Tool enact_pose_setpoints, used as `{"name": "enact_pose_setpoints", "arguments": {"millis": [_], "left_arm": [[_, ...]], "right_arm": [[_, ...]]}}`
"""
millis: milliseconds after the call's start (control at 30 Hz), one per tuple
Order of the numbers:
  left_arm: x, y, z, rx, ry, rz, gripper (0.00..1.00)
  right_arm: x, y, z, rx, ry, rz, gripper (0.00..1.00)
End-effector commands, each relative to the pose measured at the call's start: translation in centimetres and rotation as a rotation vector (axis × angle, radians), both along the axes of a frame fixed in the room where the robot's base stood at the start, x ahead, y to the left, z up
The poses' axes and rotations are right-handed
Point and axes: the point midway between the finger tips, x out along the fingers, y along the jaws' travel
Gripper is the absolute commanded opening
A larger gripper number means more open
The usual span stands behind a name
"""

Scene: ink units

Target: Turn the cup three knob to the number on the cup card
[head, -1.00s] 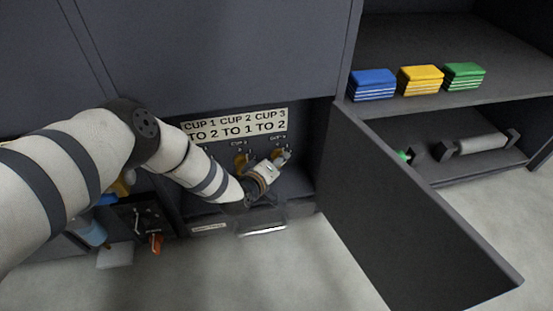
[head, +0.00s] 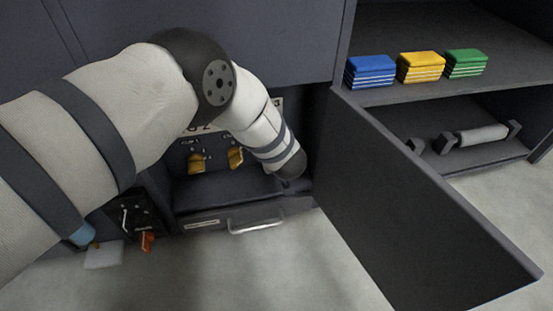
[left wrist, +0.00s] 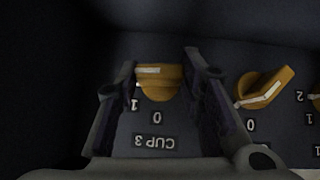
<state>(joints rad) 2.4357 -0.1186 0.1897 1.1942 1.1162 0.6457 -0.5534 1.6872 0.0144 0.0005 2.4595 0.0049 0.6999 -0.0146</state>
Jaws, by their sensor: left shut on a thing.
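The yellow cup three knob (left wrist: 160,83) shows in the left wrist view above its upside-down CUP 3 label (left wrist: 155,141). Its white mark lies nearly level and points left, above the 1; the 0 is below the knob. A 2 for this knob is not visible. My left gripper (left wrist: 160,72) has a finger on each side of the knob and is shut on it. In the head view my left arm hides the gripper and this knob. The cup card (head: 277,102) is mostly hidden by my arm; the earlier frame reads CUP 3 TO 2.
The cup two knob (left wrist: 265,86) is close beside my gripper. An open dark door (head: 420,200) stands right of the niche. A drawer handle (head: 256,226) sits below. Blue, yellow and green stacks (head: 420,67) lie on the right shelf.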

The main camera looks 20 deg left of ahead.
Motion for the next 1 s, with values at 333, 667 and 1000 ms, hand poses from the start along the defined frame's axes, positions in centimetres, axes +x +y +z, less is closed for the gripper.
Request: {"name": "enact_pose_setpoints", "arguments": {"millis": [333, 667, 1000], "left_arm": [[0.21, -0.07, 0.07, 0.082, 0.05, -0.002, 0.07], [0.18, -0.05, 0.16, 0.092, 0.057, -0.002, 0.07], [0.14, -0.05, 0.1, 0.09, 0.058, -0.001, 0.55]], "right_arm": [[0.03, 0.2, -1.38, 0.004, 0.009, 0.001, 0.4], [0.04, 0.23, -1.44, 0.005, 0.01, 0.002, 0.4], [0.05, 0.22, -1.45, 0.005, 0.009, 0.002, 0.4]]}}
